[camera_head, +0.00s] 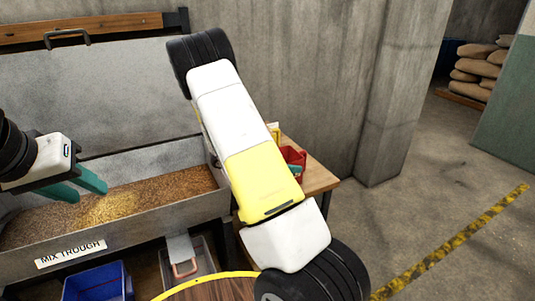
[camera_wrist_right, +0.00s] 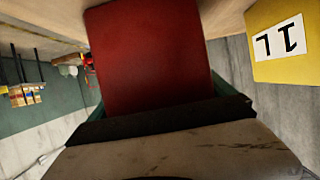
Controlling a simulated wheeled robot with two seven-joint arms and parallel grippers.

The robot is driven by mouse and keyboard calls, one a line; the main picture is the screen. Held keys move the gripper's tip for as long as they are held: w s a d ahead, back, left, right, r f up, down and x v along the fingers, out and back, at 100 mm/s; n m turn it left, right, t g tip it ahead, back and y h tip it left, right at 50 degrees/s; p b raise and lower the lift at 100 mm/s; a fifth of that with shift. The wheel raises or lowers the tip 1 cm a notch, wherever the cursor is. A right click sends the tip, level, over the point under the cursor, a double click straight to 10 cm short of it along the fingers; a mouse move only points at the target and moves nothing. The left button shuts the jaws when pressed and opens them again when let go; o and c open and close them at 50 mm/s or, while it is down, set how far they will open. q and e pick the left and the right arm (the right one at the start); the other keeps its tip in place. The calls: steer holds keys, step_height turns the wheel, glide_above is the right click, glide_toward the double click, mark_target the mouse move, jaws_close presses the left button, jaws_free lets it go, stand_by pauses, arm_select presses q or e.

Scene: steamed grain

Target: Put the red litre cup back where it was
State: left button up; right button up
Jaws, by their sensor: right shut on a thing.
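The red litre cup (camera_head: 293,156) shows in the head view at the small wooden table, partly hidden behind my right arm. In the right wrist view the red cup (camera_wrist_right: 150,55) fills the upper middle, between the teal fingers of my right gripper (camera_wrist_right: 165,105), which is shut on it. I cannot tell whether the cup touches the tabletop. In the head view only a bit of a teal finger of the right gripper (camera_head: 295,170) shows at the cup. My left gripper (camera_head: 92,195) is open and empty above the grain in the mix trough (camera_head: 150,218).
A yellow container labelled 1L (camera_wrist_right: 275,40) stands close beside the red cup. The wooden table (camera_head: 318,178) has a bare right corner. A blue bin (camera_head: 97,284) and a grey bin (camera_head: 205,262) sit below the trough. A concrete pillar (camera_head: 385,90) stands behind; the floor at right is clear.

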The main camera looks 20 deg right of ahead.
steer(key=o, duration=1.7)
steer(key=shift+o, duration=0.2)
steer(key=shift+r, duration=0.1)
